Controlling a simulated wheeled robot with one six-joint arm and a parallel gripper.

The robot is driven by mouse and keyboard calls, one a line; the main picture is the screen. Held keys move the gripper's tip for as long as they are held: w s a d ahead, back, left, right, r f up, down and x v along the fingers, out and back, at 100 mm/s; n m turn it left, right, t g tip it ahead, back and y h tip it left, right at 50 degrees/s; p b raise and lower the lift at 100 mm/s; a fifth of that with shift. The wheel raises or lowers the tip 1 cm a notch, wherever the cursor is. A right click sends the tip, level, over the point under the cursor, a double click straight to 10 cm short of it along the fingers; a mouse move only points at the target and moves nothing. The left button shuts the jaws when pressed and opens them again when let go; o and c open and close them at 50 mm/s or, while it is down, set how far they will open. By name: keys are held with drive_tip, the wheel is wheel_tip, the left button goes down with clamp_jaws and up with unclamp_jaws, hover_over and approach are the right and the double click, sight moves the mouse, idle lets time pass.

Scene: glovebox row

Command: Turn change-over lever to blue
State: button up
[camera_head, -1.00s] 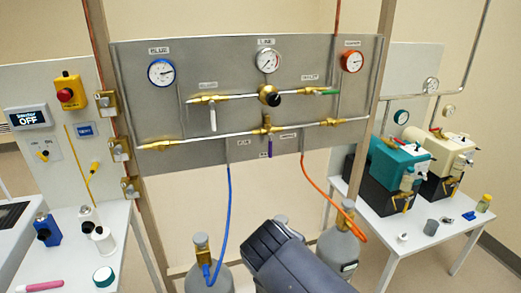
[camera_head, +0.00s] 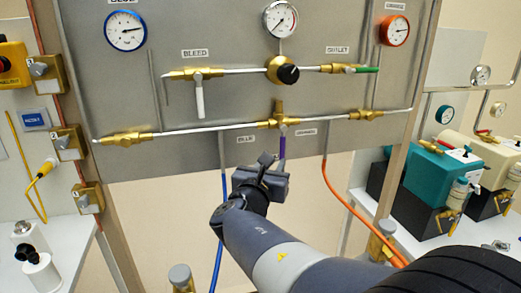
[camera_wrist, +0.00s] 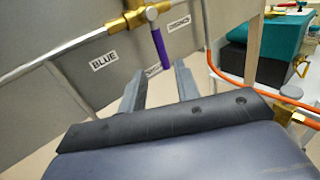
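The change-over lever (camera_head: 282,147) is a purple handle hanging down from a brass valve (camera_head: 279,121) at the middle of the lower pipe. The BLUE label (camera_head: 245,139) is left of it and the ORANGE label (camera_head: 306,131) right. The wrist view shows the purple lever (camera_wrist: 159,47) just beyond my fingertips, between their lines, with the BLUE label (camera_wrist: 104,60) to its left. My gripper (camera_head: 266,161) is just below and left of the lever in the head view. In the wrist view, my gripper (camera_wrist: 156,77) is open and empty; I see no contact with the lever.
A white bleed lever (camera_head: 200,100) and a green outlet lever (camera_head: 367,70) sit on the upper pipe. A blue hose (camera_head: 220,190) and an orange hose (camera_head: 345,203) hang below the panel (camera_head: 110,85). Teal and cream pumps (camera_head: 440,173) stand at right.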

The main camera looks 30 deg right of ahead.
sight(282, 148)
drive_tip(key=x, duration=1)
drive_tip(key=shift+w+d, duration=0.15)
drive_tip(key=shift+d, duration=0.1)
drive_tip(key=shift+c, duration=0.3)
clamp_jaws()
